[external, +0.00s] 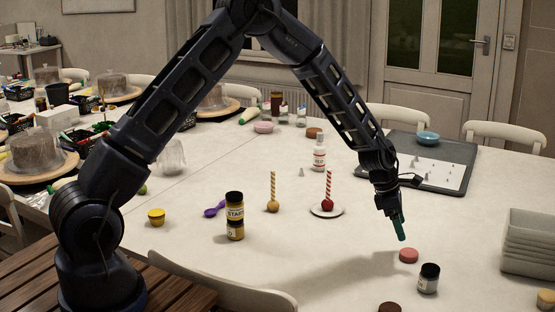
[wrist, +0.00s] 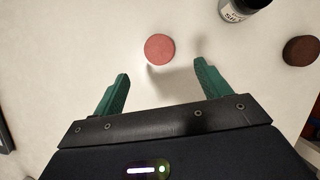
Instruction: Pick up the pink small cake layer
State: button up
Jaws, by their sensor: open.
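The pink small cake layer (external: 409,255) is a short round disc lying flat on the white table, at the right of the external view. In the wrist view the pink small cake layer (wrist: 159,48) shows whole, ahead of the fingertips and between their lines. My gripper (external: 400,228) is above the table, close to the layer and a little up and left of it in the external view. Its green fingers are spread in the wrist view (wrist: 161,80), with nothing between them. The gripper and the layer do not touch.
A dark-lidded jar (external: 428,279) stands close to the right of the layer. A brown cake layer (external: 390,307) lies at the front edge of the picture. Stacked grey trays (external: 531,245) stand at the right. A red ball with a striped stick sits on a white saucer (external: 315,211).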

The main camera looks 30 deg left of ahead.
aim_at(409, 252)
jog(key=shift+x, duration=4.5)
jog(key=shift+w+r, duration=0.1)
jog(key=c, duration=1.1)
